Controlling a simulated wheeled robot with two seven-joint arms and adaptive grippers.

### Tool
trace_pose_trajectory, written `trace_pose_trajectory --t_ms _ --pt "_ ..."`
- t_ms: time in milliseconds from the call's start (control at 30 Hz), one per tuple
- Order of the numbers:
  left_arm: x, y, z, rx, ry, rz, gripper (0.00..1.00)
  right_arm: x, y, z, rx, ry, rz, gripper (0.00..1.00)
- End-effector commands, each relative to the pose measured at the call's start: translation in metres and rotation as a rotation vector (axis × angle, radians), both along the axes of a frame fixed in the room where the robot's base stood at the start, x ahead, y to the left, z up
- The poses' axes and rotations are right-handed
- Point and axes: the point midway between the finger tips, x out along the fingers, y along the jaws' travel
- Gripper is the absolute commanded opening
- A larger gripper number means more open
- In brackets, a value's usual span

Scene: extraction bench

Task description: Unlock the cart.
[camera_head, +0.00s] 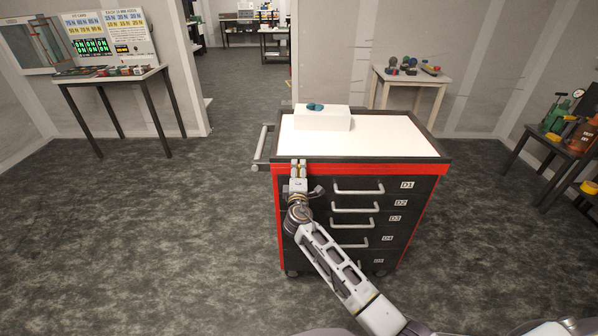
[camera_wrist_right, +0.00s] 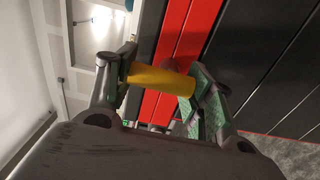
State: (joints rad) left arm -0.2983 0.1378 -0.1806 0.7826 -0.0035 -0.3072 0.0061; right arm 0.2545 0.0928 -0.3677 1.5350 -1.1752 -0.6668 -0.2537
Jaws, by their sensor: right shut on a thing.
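The cart (camera_head: 433,185) is red and black, with a white top, a side push handle (camera_head: 263,148) and a stack of drawers labelled D1 to D5, which look closed. My right gripper (camera_head: 298,168) is at the upper left of its front face, by the red edge strip. In the right wrist view, my right gripper (camera_wrist_right: 161,83) is shut on a yellow cylindrical piece (camera_wrist_right: 160,80), beside the red strip (camera_wrist_right: 187,50). Whether the yellow piece sits in the cart or is loose cannot be told. The lock itself is not clearly visible. My left gripper is not in view.
A white box (camera_head: 322,119) with a teal object (camera_head: 315,106) stands on the cart top. A side table (camera_head: 410,78) stands behind, a dark table (camera_head: 108,79) at left, and a bench (camera_head: 548,140) at right. Floor left of the cart is clear.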

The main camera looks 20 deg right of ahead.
Motion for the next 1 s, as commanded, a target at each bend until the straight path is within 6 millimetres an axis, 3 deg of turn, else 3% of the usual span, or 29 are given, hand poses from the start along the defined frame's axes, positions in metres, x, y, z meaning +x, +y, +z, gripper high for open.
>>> trace_pose_trajectory --t_ms 533,567,700,1000 --pt "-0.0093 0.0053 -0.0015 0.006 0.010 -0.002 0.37 -0.0001 0.0019 -0.0009 -0.037 0.011 0.003 0.29" --pt "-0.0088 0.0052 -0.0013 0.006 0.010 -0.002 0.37 -0.0001 0.0019 -0.0009 -0.037 0.011 0.003 0.55" --pt "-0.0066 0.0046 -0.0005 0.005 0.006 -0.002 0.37 -0.0001 0.0015 -0.0008 -0.037 0.010 0.002 0.73" --pt "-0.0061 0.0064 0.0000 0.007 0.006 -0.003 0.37 0.0001 0.0009 -0.0006 -0.036 0.010 0.001 0.75"
